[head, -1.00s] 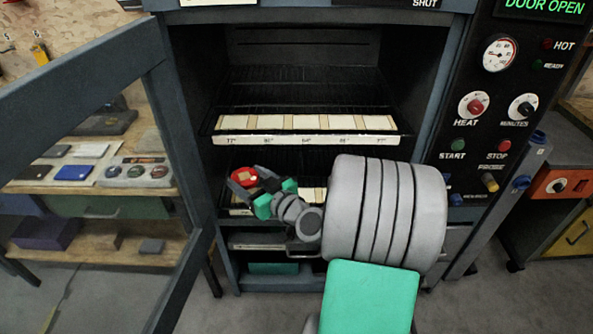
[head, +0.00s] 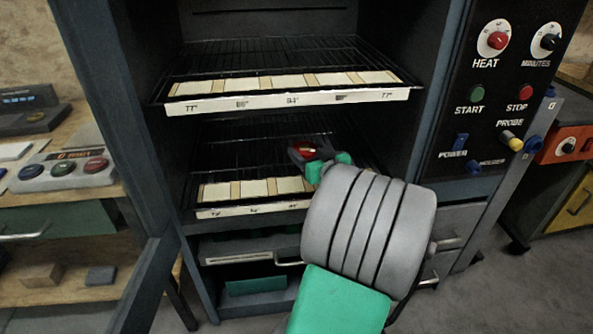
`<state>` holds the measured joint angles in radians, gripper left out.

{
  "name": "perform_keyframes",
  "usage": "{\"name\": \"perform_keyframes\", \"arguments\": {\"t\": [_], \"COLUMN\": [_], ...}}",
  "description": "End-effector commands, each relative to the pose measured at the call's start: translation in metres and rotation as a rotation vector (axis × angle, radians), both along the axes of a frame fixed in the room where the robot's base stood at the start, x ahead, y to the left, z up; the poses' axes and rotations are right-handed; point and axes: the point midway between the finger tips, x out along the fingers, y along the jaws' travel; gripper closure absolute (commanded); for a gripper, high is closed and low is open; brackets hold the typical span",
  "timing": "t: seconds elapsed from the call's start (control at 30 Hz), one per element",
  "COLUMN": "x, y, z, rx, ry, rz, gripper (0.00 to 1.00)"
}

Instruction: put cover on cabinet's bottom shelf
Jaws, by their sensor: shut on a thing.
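The cabinet (head: 424,130) stands open, with dark wire shelves inside. Its upper shelf (head: 290,97) carries a row of pale tiles and a labelled front strip. The lower wire shelf (head: 250,208) has a similar strip and tiles. My gripper (head: 308,152) is inside the cabinet, above the lower shelf and below the upper one. It is shut on a small red round thing (head: 306,153), probably the cover, which is partly hidden by the fingers. I cannot tell whether the red thing touches the shelf. My grey arm hides the right part of the lower shelf.
The open door frame (head: 110,120) stands at the left. A control panel (head: 505,90) with knobs and buttons is at the right. Below the lower shelf are a drawer (head: 245,250) and a green thing (head: 255,286). A workbench (head: 65,200) stands at far left.

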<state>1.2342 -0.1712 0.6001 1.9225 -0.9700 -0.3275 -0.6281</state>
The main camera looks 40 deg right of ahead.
Motion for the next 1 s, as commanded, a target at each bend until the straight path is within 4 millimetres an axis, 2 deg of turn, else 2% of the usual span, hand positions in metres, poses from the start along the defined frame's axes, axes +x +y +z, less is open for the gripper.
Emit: {"name": "perform_keyframes", "arguments": {"t": [0.03, 0.2, 0.37, 0.5, 0.9, 0.93, 1.0], "x": [0.011, 0.034, 0.045, 0.046, 0.046, 0.046, 0.046], "y": [-0.001, -0.008, -0.011, -0.012, -0.012, -0.012, -0.012], "z": [-0.019, -0.045, -0.06, -0.089, -0.093, -0.092, -0.092], "rx": [0.006, 0.001, 0.001, 0.003, 0.0, 0.001, 0.001], "ry": [0.001, 0.0, 0.001, 0.0, -0.001, 0.001, 0.001], "rz": [0.005, 0.003, 0.002, 0.0, 0.0, 0.0, 0.0], "gripper": [0.88, 0.88, 0.88, 0.88, 0.88, 0.33, 0.27]}}
